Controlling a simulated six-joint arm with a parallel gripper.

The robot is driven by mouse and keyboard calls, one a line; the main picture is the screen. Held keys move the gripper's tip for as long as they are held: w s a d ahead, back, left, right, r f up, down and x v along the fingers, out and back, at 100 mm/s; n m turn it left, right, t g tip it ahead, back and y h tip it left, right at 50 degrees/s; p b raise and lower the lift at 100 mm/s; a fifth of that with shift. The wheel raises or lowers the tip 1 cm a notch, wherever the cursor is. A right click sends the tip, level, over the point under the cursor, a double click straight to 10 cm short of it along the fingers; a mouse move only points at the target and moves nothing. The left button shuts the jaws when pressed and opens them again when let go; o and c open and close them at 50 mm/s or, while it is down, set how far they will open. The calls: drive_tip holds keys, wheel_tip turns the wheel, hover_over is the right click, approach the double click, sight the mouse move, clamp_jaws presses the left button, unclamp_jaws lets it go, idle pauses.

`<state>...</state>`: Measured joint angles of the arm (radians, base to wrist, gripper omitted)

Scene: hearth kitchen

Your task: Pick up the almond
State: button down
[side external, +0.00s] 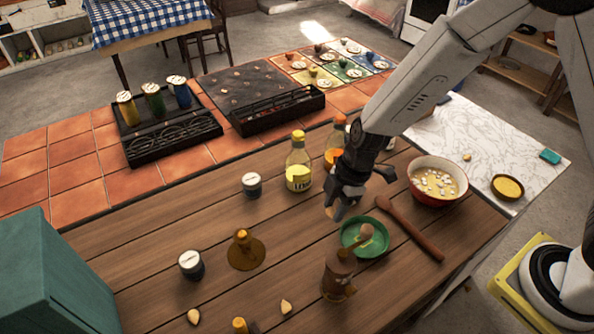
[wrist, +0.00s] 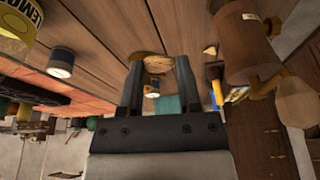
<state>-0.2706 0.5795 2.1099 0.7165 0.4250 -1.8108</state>
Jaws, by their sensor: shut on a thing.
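My gripper (side external: 340,206) hangs above the wooden counter, just left of the green bowl (side external: 347,240). Its fingers are closed on a small tan almond (side external: 337,212), held clear of the counter and partly hidden by the fingers. In the wrist view my gripper (wrist: 158,68) shows the tan almond (wrist: 147,60) between the fingertips. Two more almonds lie on the counter near the front, a left one (side external: 193,316) and a right one (side external: 286,306).
A brown hand grinder (side external: 338,278) stands in front of the bowl. A wooden spoon (side external: 415,231) and a red bowl (side external: 437,198) lie to the right.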

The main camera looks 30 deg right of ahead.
drive_tip(key=shift+s+d+r, duration=0.2)
drive_tip(key=shift+s+r, duration=0.05)
drive_tip(key=shift+s, duration=0.25)
drive_tip(key=shift+s+d+r, duration=0.15)
drive_tip(key=shift+s+r, duration=0.1)
drive_tip(key=shift+s, duration=0.3)
drive_tip(key=shift+s+d+r, duration=0.2)
drive_tip(key=shift+s+r, duration=0.05)
drive_tip(key=shift+s, duration=0.25)
drive_tip(key=shift+d, duration=0.1)
